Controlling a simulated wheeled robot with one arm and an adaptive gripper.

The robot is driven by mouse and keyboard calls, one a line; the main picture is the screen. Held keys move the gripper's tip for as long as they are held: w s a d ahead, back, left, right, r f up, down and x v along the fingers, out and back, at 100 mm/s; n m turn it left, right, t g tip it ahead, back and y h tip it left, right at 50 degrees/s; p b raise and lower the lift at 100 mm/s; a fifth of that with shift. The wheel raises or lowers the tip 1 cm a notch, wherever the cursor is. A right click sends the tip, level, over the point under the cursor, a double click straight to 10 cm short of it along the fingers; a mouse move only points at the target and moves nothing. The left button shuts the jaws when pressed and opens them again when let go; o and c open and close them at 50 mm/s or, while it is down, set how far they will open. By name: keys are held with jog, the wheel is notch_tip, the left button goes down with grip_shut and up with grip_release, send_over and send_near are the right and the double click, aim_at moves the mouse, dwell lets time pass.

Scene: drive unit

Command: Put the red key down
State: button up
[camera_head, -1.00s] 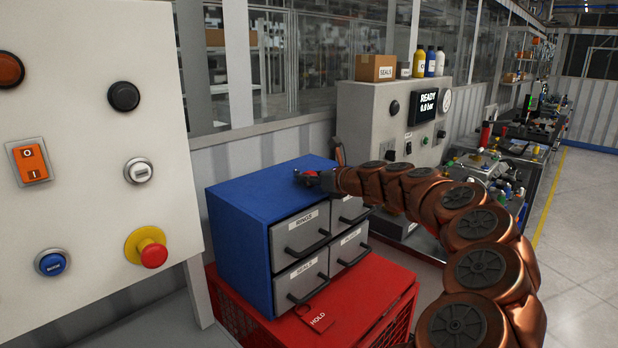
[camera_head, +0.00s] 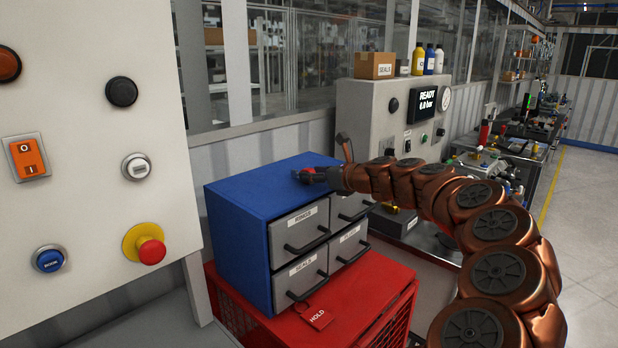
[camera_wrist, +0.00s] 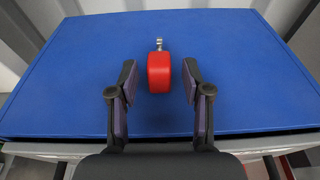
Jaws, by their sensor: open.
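The red key (camera_wrist: 159,72) lies on the blue top of the drawer cabinet (camera_wrist: 240,60), its metal end pointing away from my gripper. My gripper (camera_wrist: 159,95) is open, with one finger on each side of the key's red head and a gap on both sides. In the head view my gripper (camera_head: 318,177) is low over the cabinet top (camera_head: 262,184), and the key (camera_head: 306,172) shows as a small red spot at its tip.
The cabinet has several grey drawers with black handles and stands on a red crate (camera_head: 375,285). A red HOLD tag (camera_head: 317,317) lies on the crate. A control panel (camera_head: 85,215) stands at the left, and a grey test unit (camera_head: 375,125) behind.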

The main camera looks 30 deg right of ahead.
jog(key=b+v, duration=0.2)
jog(key=v, duration=0.7)
jog(key=shift+s, duration=0.25)
jog(key=shift+d, duration=0.1)
